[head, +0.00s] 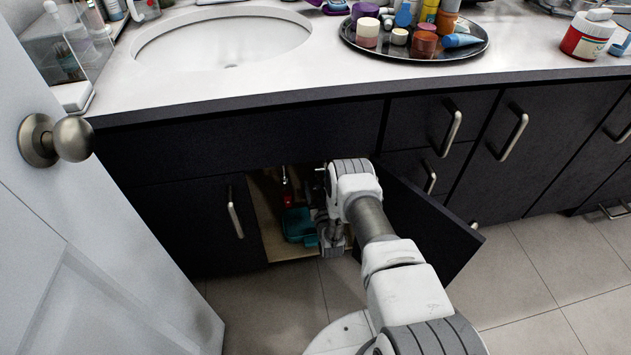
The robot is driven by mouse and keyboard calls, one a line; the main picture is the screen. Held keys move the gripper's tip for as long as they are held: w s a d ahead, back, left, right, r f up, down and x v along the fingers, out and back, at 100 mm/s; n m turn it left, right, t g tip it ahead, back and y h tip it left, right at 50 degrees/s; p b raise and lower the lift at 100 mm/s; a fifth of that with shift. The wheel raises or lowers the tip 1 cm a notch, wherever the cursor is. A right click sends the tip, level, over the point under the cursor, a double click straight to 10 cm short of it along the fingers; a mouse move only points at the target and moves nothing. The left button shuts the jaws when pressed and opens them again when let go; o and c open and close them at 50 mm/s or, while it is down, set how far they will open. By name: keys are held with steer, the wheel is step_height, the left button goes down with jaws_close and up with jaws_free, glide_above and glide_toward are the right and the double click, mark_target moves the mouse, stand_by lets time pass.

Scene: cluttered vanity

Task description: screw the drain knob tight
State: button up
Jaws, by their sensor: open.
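A small red part (286,178) shows inside the open cabinet under the sink; it may be the drain knob, but it is too small to tell. My arm reaches down to the cabinet opening. My gripper (316,189) is a dark shape at the opening, just right of the red part and partly hidden by my wrist. It is open, and I see nothing held in it. The gap between gripper and red part is hard to judge.
A teal box (298,225) lies on the cabinet floor below the red part. The open cabinet door (432,230) stands right of my arm. The closed left door (190,225) borders the opening. A white room door (90,220) with a round knob (72,139) stands at left.

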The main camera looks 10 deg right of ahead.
steer(key=shift+w, duration=0.25)
jaws_close()
stand_by(0.3)
